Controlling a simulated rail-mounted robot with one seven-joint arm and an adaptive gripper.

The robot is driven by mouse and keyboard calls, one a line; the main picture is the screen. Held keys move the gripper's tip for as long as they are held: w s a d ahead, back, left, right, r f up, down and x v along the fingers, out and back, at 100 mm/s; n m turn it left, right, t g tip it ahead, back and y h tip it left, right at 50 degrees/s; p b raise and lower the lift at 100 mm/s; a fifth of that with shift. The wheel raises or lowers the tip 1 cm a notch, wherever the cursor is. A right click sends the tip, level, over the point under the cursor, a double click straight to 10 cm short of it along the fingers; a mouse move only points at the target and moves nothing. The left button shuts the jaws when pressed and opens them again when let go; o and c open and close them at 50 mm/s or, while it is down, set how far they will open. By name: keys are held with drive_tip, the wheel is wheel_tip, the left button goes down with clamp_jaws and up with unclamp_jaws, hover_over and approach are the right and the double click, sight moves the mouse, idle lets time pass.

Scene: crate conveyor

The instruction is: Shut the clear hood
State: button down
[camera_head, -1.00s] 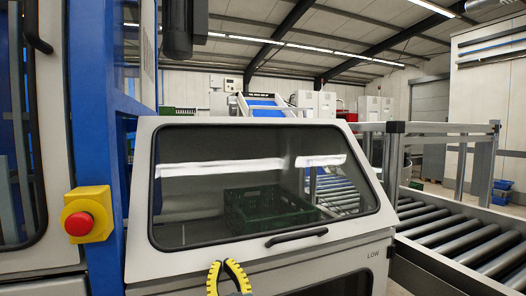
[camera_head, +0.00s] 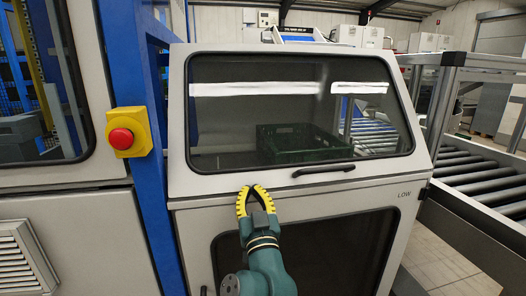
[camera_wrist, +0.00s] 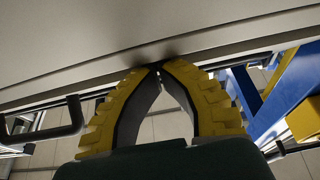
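The clear hood (camera_head: 235,177) is a pale frame with a large tinted window on the front of the cabinet. It is down, with its lower edge along the cabinet top; I cannot tell whether it is fully seated. Its dark bar handle (camera_head: 322,170) is near the lower edge, and also shows at left in the wrist view (camera_wrist: 45,135). My gripper (camera_head: 252,188) has yellow ribbed fingers and is just in front of the hood's lower edge, left of the handle. In the wrist view its fingertips (camera_wrist: 158,68) meet, empty, close to a pale panel; contact is unclear.
A dark green crate (camera_head: 300,152) sits behind the hood window. A red emergency button on a yellow box (camera_head: 122,138) is at left by a blue post (camera_head: 163,200). A roller conveyor (camera_head: 485,185) with grey rails runs at right.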

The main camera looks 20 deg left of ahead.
wheel_tip(320, 180, up, 4)
drive_tip(key=s+d+f+p, duration=0.1)
drive_tip(key=s+d+p, duration=0.1)
drive_tip(key=s+p, duration=0.15)
drive_tip(key=s+d+f, duration=0.4)
drive_tip(key=s+f, duration=0.2)
drive_tip(key=f, duration=0.1)
drive_tip(key=s+d+r+t+h+p, duration=0.1)
drive_tip(key=s+d+r+p, duration=0.1)
drive_tip(key=d+r+p, duration=0.35)
drive_tip(key=s+d+r+n+t+h+p, duration=0.1)
drive_tip(key=d+r+p, duration=0.1)
drive_tip(key=r, duration=0.7)
drive_tip(key=s+d+r+t+h+p, duration=0.15)
drive_tip(key=d+r+p, duration=0.25)
drive_tip(key=r, duration=0.4)
drive_tip(key=s+d+r+m+h+p, duration=0.1)
drive_tip(key=s+d+r+m+h, duration=0.25)
drive_tip(key=s+d+h, duration=0.2)
drive_tip(key=s+d+r+m+h+p, duration=0.1)
drive_tip(key=s+d+r+m+h, duration=0.25)
drive_tip(key=s+d, duration=0.3)
wheel_tip(320, 180, up, 38)
drive_tip(key=m+p, duration=0.1)
drive_tip(key=p, duration=3.6)
drive_tip(key=shift+s+a+f+p, duration=0.2)
drive_tip(key=shift+a+p, duration=0.05)
drive_tip(key=shift+p, duration=0.15)
drive_tip(key=shift+t, duration=0.25)
